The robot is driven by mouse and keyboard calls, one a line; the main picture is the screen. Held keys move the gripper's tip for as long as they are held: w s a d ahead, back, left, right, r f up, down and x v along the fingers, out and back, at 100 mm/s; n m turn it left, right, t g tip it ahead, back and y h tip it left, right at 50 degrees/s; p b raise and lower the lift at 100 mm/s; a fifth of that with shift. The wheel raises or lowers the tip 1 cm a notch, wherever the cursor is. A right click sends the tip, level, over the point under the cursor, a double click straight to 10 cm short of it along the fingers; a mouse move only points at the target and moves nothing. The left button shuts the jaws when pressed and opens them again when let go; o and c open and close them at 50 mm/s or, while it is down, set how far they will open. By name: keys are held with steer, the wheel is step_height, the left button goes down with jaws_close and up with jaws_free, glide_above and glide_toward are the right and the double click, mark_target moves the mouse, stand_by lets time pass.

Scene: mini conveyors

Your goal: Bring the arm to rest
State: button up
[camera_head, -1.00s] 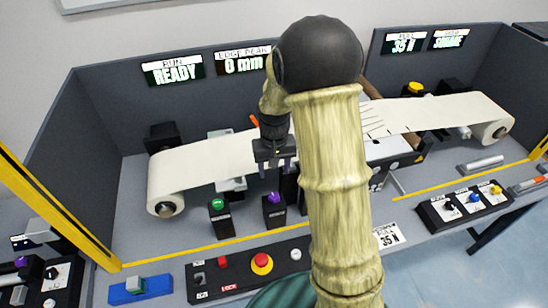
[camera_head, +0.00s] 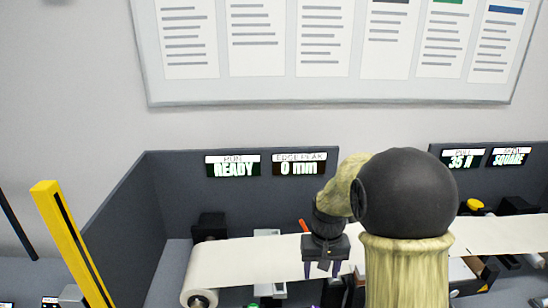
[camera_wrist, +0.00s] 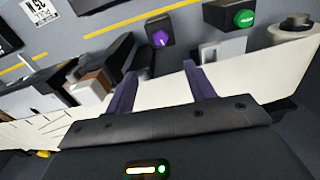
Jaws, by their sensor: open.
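My gripper (camera_head: 322,268) is over the white web of the left mini conveyor (camera_head: 245,262) in the head view, pointing down. In the wrist view its two purple fingers (camera_wrist: 162,85) stand apart with nothing between them. The white web shows behind the fingers. My arm bends at a large black elbow joint and hides part of the conveyor.
The displays read READY (camera_head: 233,167) and 0 mm (camera_head: 299,166). The wrist view shows a purple knob (camera_wrist: 160,38) and a green button (camera_wrist: 243,18) beyond the fingers. A yellow post (camera_head: 72,245) stands at left. A notice board (camera_head: 330,90) hangs on the wall.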

steer(key=s+t, duration=0.2)
steer(key=s, duration=1.2)
steer(key=shift+n, duration=0.3)
steer(key=shift+r, duration=0.1)
steer(key=shift+c, duration=0.2)
stand_by(0.8)
